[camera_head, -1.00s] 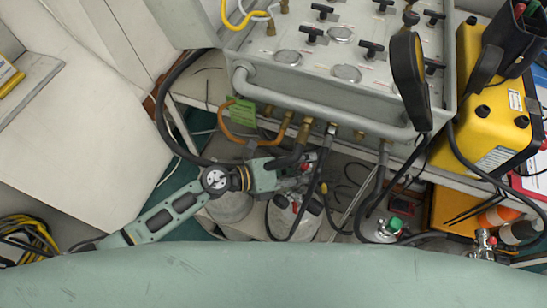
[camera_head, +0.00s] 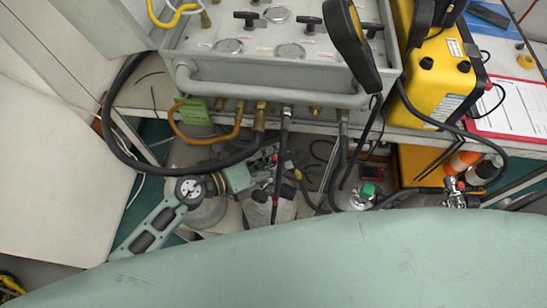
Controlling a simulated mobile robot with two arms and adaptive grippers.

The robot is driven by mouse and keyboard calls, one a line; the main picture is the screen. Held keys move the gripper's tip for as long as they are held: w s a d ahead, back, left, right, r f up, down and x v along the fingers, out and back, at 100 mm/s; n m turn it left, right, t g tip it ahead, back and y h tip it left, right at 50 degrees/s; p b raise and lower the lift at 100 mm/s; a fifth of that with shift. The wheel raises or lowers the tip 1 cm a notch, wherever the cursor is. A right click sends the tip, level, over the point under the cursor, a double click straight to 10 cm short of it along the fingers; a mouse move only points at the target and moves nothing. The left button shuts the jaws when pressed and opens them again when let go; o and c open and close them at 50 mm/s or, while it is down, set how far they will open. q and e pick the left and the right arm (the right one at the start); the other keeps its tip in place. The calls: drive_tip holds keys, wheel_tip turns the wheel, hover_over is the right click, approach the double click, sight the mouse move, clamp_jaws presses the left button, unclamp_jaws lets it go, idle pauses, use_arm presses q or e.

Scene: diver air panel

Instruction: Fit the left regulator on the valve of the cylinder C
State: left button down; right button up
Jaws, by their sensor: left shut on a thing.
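My left gripper (camera_head: 262,166) reaches in from the left, below the front of the grey air panel (camera_head: 262,74). It is shut on a small metal-and-dark part under the panel hoses, which appears to be a regulator; the fingers and hoses hide most of it. A dark hose (camera_head: 282,140) hangs from the panel past the fingertips. Below stand a grey cylinder (camera_head: 207,212), a pale cylinder (camera_head: 257,211) and a cylinder with a green-topped valve (camera_head: 368,190). I cannot read their letters, or tell whether the held part touches a valve. My right gripper is not in view.
A thick black hose (camera_head: 122,150) loops left of the panel, and an orange hose (camera_head: 188,137) hangs in front. A yellow case (camera_head: 438,75) and a red clipboard (camera_head: 508,105) are on the bench at right. Another valve (camera_head: 455,194) with red parts stands lower right.

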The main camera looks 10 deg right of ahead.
use_arm(q)
drive_tip(key=shift+f, duration=0.1)
idle(0.3)
drive_tip(key=shift+f+b, duration=0.7)
drive_tip(key=shift+b, duration=0.1)
drive_tip(key=shift+f, duration=0.1)
idle(0.5)
drive_tip(key=shift+f+b, duration=0.45)
drive_tip(key=shift+f, duration=0.2)
idle(0.5)
drive_tip(key=shift+f, duration=0.45)
idle(0.5)
